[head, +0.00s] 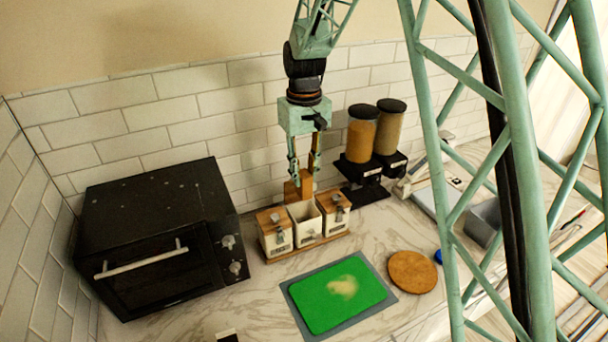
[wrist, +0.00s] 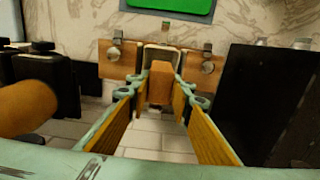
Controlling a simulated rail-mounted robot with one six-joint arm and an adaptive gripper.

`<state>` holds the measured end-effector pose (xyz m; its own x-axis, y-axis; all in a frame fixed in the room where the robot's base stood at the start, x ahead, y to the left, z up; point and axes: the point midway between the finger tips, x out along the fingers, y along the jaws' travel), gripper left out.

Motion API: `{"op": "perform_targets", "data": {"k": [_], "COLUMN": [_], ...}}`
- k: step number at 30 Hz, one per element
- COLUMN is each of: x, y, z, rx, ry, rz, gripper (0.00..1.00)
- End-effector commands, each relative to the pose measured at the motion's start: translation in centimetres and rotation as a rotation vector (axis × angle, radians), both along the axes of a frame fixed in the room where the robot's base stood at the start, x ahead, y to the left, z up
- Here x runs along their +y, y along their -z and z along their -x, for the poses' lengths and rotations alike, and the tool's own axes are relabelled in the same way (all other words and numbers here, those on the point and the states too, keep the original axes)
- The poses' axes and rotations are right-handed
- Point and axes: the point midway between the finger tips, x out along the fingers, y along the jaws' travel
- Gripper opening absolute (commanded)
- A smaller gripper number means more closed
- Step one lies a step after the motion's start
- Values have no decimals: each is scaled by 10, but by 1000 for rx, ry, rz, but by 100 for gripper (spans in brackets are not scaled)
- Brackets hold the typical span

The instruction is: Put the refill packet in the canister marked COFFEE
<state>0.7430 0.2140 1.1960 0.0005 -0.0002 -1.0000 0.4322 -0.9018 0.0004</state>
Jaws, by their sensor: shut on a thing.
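Three white canisters stand in a row on a wooden base. The left canister (head: 276,236) and right canister (head: 335,215) have wooden lids. The labels are too small to read.
A black oven (head: 160,240) stands close on the left. Two dispensers (head: 361,135) (head: 391,125) stand behind on the right. A green board (head: 325,305) with a tan patch and a round wooden board (head: 412,271) lie in front. Tiled wall is behind.

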Motion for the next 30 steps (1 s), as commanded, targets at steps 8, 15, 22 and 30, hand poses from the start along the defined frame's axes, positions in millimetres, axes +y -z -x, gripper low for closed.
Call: {"op": "perform_targets", "data": {"k": [8,15,22,30], "x": [0,0,0,0], "y": [6,19,33,48], "z": [0,0,0,0], "rx": [0,1,1,0], "ry": [0,0,0,0], "rz": [0,0,0,0], "gripper": [8,8,8,8]}}
